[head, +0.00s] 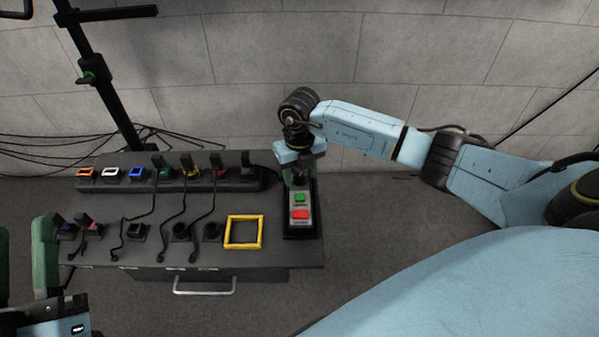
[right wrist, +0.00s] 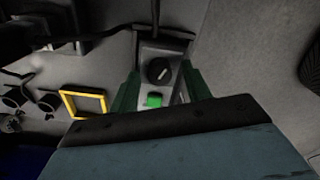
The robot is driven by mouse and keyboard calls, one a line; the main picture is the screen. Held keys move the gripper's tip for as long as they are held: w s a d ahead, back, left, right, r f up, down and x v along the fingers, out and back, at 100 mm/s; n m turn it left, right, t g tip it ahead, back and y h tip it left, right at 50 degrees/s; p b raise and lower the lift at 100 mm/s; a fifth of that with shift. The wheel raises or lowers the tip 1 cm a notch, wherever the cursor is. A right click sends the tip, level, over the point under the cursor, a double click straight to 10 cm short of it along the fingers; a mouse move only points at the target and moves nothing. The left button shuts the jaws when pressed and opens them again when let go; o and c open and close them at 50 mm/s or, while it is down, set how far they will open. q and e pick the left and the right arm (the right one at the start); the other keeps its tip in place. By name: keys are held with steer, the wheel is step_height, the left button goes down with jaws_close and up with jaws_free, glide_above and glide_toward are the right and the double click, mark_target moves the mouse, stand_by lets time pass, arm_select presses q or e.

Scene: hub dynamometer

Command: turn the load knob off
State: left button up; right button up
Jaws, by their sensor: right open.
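The load knob (right wrist: 159,70) is a round black knob with a light pointer mark. It sits on a grey control box (right wrist: 178,48) in the right wrist view, above a green button (right wrist: 154,100). In the head view the box (head: 290,225) stands at the table's right end with a green button and a red button; the knob is hidden there behind my right gripper (head: 297,178). The right gripper's green fingers (right wrist: 160,88) are open, one on each side of the box, with the knob between and beyond them. Contact cannot be told. My left gripper (head: 45,265) is partly in view at the lower left.
The dark table (head: 268,257) carries a back row of coloured sockets and plugs with black cables. A yellow square frame (head: 231,232) lies left of the box. A black stand (head: 103,90) rises at the back left. Open floor lies to the right.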

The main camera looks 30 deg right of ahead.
steer(key=c, duration=1)
